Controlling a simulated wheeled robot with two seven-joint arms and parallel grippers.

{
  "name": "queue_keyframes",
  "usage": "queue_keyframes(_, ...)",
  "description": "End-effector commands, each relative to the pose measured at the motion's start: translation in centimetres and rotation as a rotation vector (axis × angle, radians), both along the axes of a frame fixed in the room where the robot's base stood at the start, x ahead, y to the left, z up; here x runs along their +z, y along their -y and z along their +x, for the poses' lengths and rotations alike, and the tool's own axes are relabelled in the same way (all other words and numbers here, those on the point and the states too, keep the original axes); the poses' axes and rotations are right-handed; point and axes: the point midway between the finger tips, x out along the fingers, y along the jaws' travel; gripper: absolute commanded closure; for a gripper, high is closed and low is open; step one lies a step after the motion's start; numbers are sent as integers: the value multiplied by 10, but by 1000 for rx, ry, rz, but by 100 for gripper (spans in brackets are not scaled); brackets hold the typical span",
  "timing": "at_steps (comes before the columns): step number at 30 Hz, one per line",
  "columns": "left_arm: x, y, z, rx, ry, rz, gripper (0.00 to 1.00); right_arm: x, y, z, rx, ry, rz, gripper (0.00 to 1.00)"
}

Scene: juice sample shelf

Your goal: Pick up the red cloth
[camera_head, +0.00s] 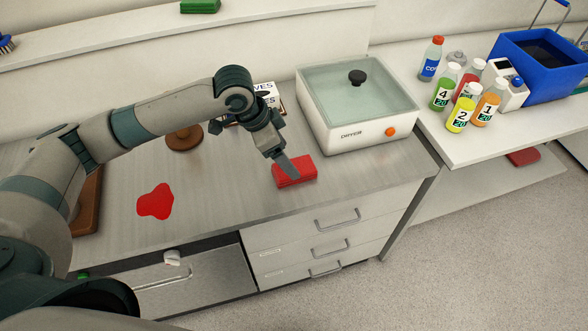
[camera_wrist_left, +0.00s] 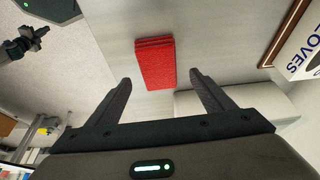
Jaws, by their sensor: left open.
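The red cloth (camera_head: 301,176) is a folded rectangular stack lying on the grey counter, in front of the dryer box. In the left wrist view the cloth (camera_wrist_left: 155,63) lies beyond and between my fingertips. My left gripper (camera_head: 289,171) is over the cloth in the head view and partly hides it. In the left wrist view the left gripper (camera_wrist_left: 160,88) has its two fingers spread with nothing between them. The height of the fingertips over the cloth is hard to tell.
The white dryer (camera_head: 352,120) with a glass lid stands right behind the cloth. A gloves box (camera_head: 268,97) is behind my wrist. A red spill (camera_head: 155,202) lies on the counter at left. Several bottles (camera_head: 461,115) and a blue bin (camera_head: 541,72) stand on the right-hand table.

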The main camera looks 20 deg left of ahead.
Motion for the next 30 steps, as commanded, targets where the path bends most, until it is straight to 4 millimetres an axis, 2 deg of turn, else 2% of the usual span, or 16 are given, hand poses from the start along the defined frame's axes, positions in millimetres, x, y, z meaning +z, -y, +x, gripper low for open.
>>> queue_keyframes(6,-21,8,1,-1,-4,1,25,19,2,1,1,0,-2,100)
queue_keyframes(12,-41,13,6,1,-2,1,25,23,4,1,2,1,-4,100)
queue_keyframes(27,-44,14,6,-1,0,2,25,23,5,1,1,2,-5,100)
queue_keyframes(28,-44,14,6,-1,0,2,27,23,5,1,2,2,-5,100)
queue_keyframes(30,-44,14,7,-1,0,2,44,23,5,1,1,2,-5,100)
